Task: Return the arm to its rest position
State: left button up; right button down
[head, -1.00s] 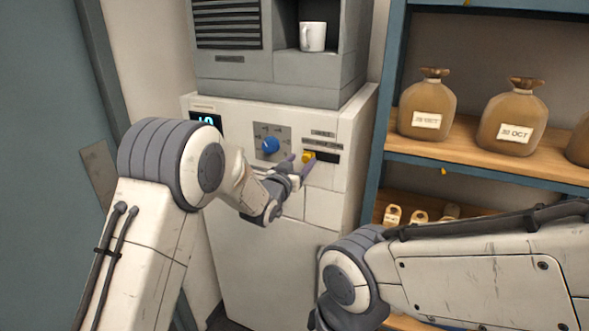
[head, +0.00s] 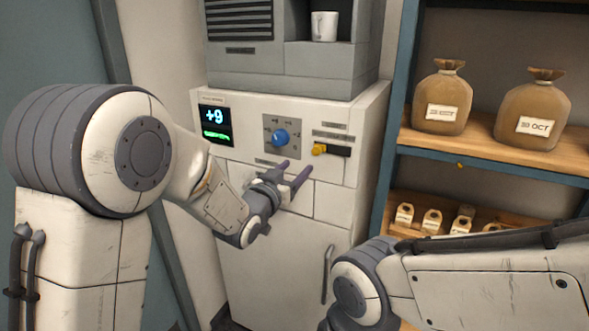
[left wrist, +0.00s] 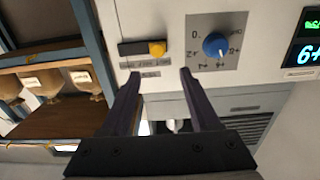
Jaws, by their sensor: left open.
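My left gripper (head: 294,178) is open and empty in front of the white machine (head: 270,235), a little below its control panel. The same open fingers show in the left wrist view (left wrist: 158,85), with nothing between them. The panel has a blue knob (head: 280,137), a yellow lever (head: 319,149) and a display (head: 215,122) reading +9 with a green line under it. In the left wrist view the knob (left wrist: 215,45) and the yellow lever (left wrist: 157,48) lie beyond the fingertips, apart from them. My right arm is at the lower right of the head view; its gripper is out of sight.
A shelf (head: 500,145) on the right holds brown sacks (head: 443,97) with labels, one reading 30 OCT. Small tagged items (head: 432,220) sit on the lower shelf. A white mug (head: 324,26) stands in the grey unit above. A blue-grey door or panel is at the left.

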pick_arm(q)
jog(key=s+f+g+y, duration=0.1)
jog(key=s+f+g, duration=0.3)
jog(key=s, duration=0.5)
jog(key=s+d+f+m+g+y, duration=0.15)
jog(key=s+f+g, duration=0.25)
jog(key=s, duration=0.4)
jog(key=s+a+f+g+y, duration=0.15)
jog(key=s+f+g, duration=0.25)
jog(key=s, duration=0.5)
jog(key=s+a+g+y, duration=0.1)
jog(key=s+g, duration=0.1)
jog(key=s, duration=0.4)
jog(key=s+a+f+g+y, duration=0.1)
jog(key=s+a+g, duration=0.1)
jog(key=s, duration=0.5)
jog(key=shift+s+f+m+b, duration=0.25)
jog(key=shift+f+m+b, duration=0.05)
jog(key=shift+m+b, duration=0.15)
